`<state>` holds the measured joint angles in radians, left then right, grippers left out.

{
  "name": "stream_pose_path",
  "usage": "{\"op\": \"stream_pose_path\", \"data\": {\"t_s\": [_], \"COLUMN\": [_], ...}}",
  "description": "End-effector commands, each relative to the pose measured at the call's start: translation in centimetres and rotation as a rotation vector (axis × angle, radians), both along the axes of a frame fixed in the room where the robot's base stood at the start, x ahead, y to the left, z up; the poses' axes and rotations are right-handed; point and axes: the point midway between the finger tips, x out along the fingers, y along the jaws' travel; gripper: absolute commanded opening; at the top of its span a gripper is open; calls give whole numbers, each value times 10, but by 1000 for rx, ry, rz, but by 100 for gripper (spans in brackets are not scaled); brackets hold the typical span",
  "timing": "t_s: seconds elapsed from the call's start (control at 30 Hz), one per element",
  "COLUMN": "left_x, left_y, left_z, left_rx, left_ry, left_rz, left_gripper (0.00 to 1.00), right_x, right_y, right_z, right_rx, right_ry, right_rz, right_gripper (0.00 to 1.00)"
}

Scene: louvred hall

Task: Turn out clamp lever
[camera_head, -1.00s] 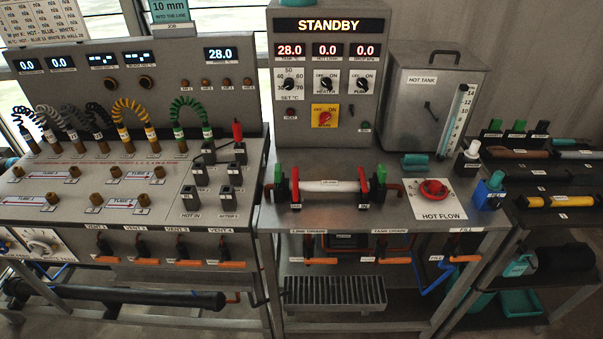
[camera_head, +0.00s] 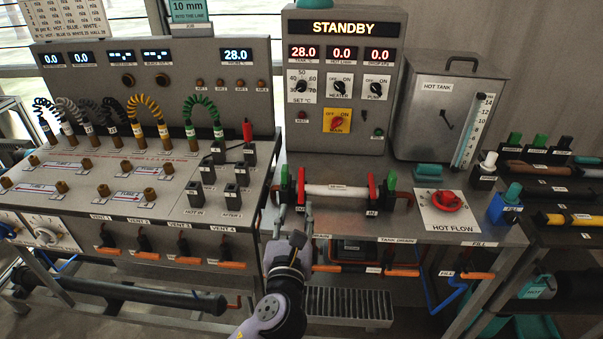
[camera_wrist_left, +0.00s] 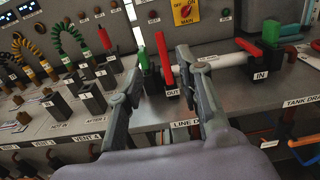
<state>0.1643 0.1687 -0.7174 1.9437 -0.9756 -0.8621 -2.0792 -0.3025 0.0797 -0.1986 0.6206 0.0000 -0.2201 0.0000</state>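The OUT clamp stands at the left end of a white pipe piece (camera_head: 335,190). Its upright red lever (camera_head: 300,186) is beside a green part (camera_head: 284,178). The IN clamp at the right end has a red lever (camera_head: 372,187) and a green part (camera_head: 391,181). My left gripper (camera_head: 295,212) is at the bench's front edge, just in front of the OUT clamp. In the left wrist view its fingers (camera_wrist_left: 160,65) are apart, and the OUT red lever (camera_wrist_left: 164,58) appears between them, beyond the tips; contact cannot be told. My right gripper is not in view.
The red hot flow knob (camera_head: 446,200) is right of the IN clamp. Black sockets (camera_head: 232,197) stand on the left panel. Orange drain handles (camera_head: 360,268) hang below the bench edge. The hot tank (camera_head: 445,115) stands behind. Bare bench top lies around the clamps.

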Motion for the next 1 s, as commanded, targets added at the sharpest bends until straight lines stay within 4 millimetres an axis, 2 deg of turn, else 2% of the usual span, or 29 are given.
{"op": "stream_pose_path", "data": {"t_s": [0.3, 0.6, 0.8, 1.0], "left_x": [71, 127, 146, 151], "left_y": [0, 0, 0, 0], "left_z": [2, 0, 0, -1], "left_rx": [-3, -4, -4, -5], "left_ry": [1, 2, 1, 2], "left_rz": [2, 0, 0, 0], "left_gripper": [33, 33, 33, 33], "right_x": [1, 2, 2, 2], "right_y": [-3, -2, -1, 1], "right_z": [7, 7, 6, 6], "right_rx": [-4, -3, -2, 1], "right_ry": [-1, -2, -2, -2], "right_rz": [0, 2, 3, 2], "right_gripper": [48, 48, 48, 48]}}
